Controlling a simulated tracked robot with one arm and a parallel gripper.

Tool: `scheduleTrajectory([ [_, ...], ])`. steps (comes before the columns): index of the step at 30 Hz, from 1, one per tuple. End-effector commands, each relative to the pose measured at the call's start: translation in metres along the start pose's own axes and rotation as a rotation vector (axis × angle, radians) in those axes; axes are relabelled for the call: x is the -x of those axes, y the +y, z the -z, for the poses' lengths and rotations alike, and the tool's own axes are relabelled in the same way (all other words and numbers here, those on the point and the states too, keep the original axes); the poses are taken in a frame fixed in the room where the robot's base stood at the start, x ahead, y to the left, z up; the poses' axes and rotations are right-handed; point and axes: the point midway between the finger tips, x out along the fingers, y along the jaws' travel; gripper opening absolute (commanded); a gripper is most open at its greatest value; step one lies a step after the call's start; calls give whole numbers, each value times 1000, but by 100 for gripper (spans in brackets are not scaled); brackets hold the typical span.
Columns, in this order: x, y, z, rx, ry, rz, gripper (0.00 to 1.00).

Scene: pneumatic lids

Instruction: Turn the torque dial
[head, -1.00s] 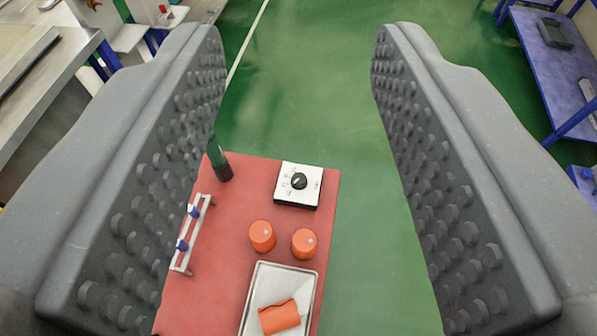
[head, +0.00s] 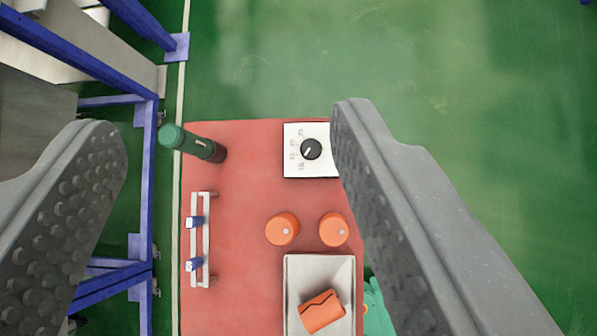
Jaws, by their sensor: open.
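The torque dial is a round black knob (head: 311,149) with a white pointer mark, set on a white square plate (head: 292,166) with small markings around it. It stands at the back right of the red table top (head: 240,260). My gripper (head: 225,125) is open and empty, with its two grey studded fingers wide apart. The right finger covers the plate's right edge in the picture; the knob is just left of that fingertip. The left finger is over the floor and frame at the left. The fingers appear above the table, and no contact with the dial shows.
A green and black cylindrical tool (head: 192,143) stands at the table's back left. A white rack (head: 206,240) with blue pieces lies below it. Two orange lids (head: 282,229) and a metal tray (head: 347,268) holding a cracked orange piece (head: 322,311) are in front of the dial.

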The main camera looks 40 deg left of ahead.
Motion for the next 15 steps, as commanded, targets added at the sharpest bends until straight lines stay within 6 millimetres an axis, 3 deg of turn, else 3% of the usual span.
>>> scheduleTrajectory([
  [3, -39, 2, -2, -35, -78, -14, 57],
  [15, -154, 19, -36, -150, -324, -92, 57],
])
